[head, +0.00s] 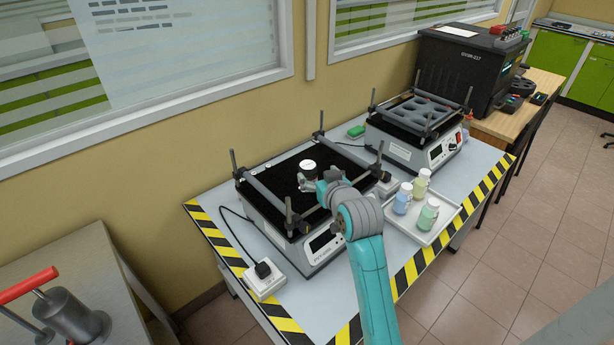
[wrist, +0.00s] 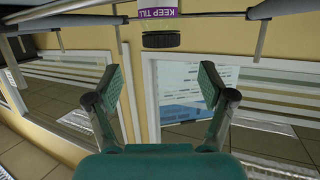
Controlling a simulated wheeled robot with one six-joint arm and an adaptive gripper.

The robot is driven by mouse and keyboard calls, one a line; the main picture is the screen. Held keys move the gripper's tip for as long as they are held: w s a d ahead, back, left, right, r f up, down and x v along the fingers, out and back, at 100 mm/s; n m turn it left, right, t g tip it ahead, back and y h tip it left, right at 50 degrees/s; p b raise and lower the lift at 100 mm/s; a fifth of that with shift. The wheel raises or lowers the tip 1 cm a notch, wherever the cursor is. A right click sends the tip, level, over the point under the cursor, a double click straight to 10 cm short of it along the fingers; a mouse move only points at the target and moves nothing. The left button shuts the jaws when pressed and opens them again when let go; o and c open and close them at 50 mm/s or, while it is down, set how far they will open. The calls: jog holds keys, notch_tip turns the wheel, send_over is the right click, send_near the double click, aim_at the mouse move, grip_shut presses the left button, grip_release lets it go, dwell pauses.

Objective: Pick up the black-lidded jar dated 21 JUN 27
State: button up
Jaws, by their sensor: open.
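A jar with a black ribbed lid (wrist: 160,39) shows at the top middle of the wrist view, which appears upside down. Its purple and white label (wrist: 158,13) reads "KEEP TILL"; no date shows. My gripper (wrist: 160,80) is open and empty, its two pads wide apart. The jar is ahead of the pads, roughly centred between them in the picture and not touched.
Metal posts and bars (head: 271,196) frame the near shaker. A white tray (head: 441,229) at right holds several white-lidded jars. A second shaker (head: 415,150) stands behind. A white power socket box (head: 264,280) with a cable lies at the front left of the table.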

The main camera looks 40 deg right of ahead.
aim_at(309, 167)
jog(key=shift+x, duration=3.6)
jog(key=shift+a+f, duration=0.1)
jog(key=c, duration=1.4)
